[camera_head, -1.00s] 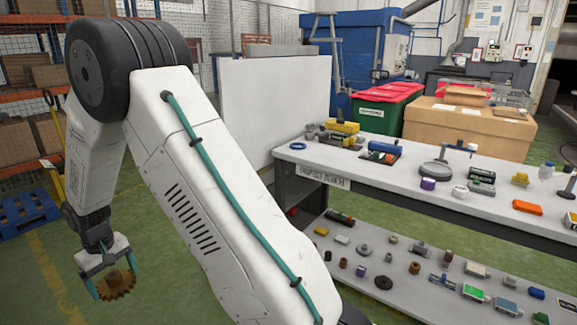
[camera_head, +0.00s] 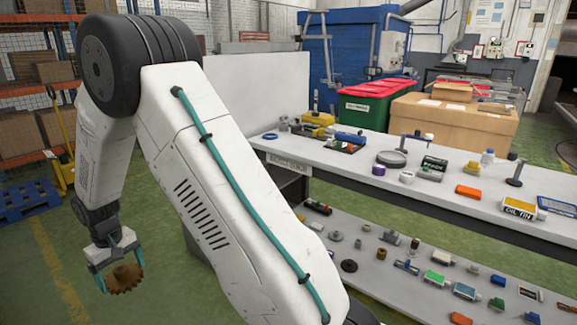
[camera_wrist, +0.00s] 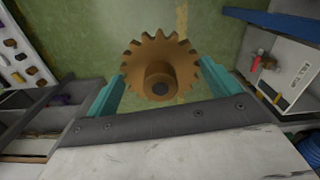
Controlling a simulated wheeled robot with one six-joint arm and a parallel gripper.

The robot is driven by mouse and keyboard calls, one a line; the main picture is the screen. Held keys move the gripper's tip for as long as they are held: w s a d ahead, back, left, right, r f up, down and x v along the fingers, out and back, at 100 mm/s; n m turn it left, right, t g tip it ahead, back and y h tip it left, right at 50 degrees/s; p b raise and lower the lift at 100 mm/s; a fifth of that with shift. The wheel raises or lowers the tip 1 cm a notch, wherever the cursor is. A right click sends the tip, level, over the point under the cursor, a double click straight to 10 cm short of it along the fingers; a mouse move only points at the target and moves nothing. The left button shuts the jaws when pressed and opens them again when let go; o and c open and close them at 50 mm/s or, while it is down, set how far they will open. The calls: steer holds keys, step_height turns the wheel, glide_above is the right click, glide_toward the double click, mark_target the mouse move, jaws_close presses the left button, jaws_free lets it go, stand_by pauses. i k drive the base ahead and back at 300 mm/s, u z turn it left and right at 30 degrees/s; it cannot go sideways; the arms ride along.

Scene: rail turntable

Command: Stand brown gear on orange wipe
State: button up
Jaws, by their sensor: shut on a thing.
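My gripper (camera_head: 119,272) is shut on the brown gear (camera_head: 124,279) at the lower left of the head view, off to the side of the bench and above the green floor. In the wrist view the toothed gear (camera_wrist: 161,68) with its round hub sits between the teal fingers of my gripper (camera_wrist: 160,84). An orange flat block, likely the orange wipe (camera_head: 468,192), lies on the bench top at the right, well away from my gripper. Another orange thing lies low on the lower shelf (camera_head: 461,318).
The bench top (camera_head: 330,163) carries several parts: a grey round stand (camera_head: 391,158), a purple ring (camera_head: 378,170), an oil tin (camera_head: 520,208) and a dark post (camera_head: 515,174). The lower shelf (camera_head: 345,290) is scattered with small parts. A white panel stands behind the bench.

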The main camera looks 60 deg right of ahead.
mark_target(460, 186)
steer(key=z, duration=1.35)
